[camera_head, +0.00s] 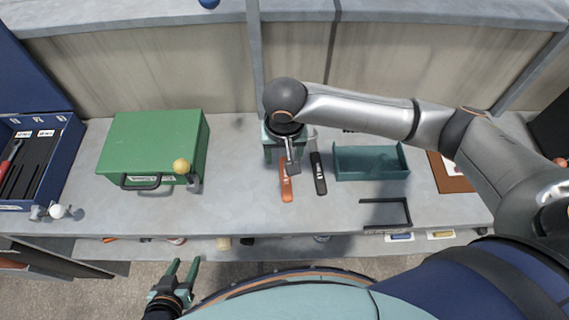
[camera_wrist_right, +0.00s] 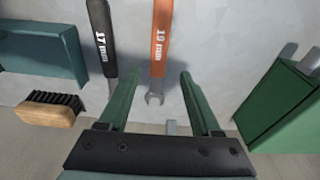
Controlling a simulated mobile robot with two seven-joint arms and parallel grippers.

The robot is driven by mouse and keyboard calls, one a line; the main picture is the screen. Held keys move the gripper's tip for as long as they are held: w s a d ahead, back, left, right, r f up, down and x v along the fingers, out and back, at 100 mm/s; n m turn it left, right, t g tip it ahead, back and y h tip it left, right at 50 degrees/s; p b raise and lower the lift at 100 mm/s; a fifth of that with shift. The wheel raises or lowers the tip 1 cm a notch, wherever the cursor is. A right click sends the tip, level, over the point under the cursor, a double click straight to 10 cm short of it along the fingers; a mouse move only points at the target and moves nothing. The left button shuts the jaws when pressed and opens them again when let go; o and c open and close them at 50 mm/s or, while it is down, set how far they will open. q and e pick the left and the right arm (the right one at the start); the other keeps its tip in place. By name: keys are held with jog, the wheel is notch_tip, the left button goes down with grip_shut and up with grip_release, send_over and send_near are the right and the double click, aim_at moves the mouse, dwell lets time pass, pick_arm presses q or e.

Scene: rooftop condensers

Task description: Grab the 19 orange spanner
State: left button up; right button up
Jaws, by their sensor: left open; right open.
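The orange spanner (camera_head: 286,188), marked 19 mm, lies on the grey worktop. It also shows in the right wrist view (camera_wrist_right: 161,42), its silver open jaw towards my gripper. My right gripper (camera_head: 283,156) is over the spanner's jaw end, open and empty. In the right wrist view its two green fingers (camera_wrist_right: 160,76) stand on either side of the spanner, apart from it. A black spanner (camera_head: 319,176), marked 17 mm, lies beside the orange one (camera_wrist_right: 101,38). My left gripper (camera_head: 177,276) is open and empty in front of the worktop.
A green case (camera_head: 150,145) stands left of the spanners, a teal tray (camera_head: 371,164) right of them. A wooden brush (camera_wrist_right: 48,114) lies near the tray. A blue toolbox (camera_head: 62,150) is at far left. The worktop (camera_head: 240,205) is clear between case and spanners.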

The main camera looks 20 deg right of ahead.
jog(key=f, duration=0.4)
jog(key=shift+w+d, duration=0.3)
jog(key=shift+w, duration=0.1)
jog(key=shift+c, duration=0.3)
grip_shut()
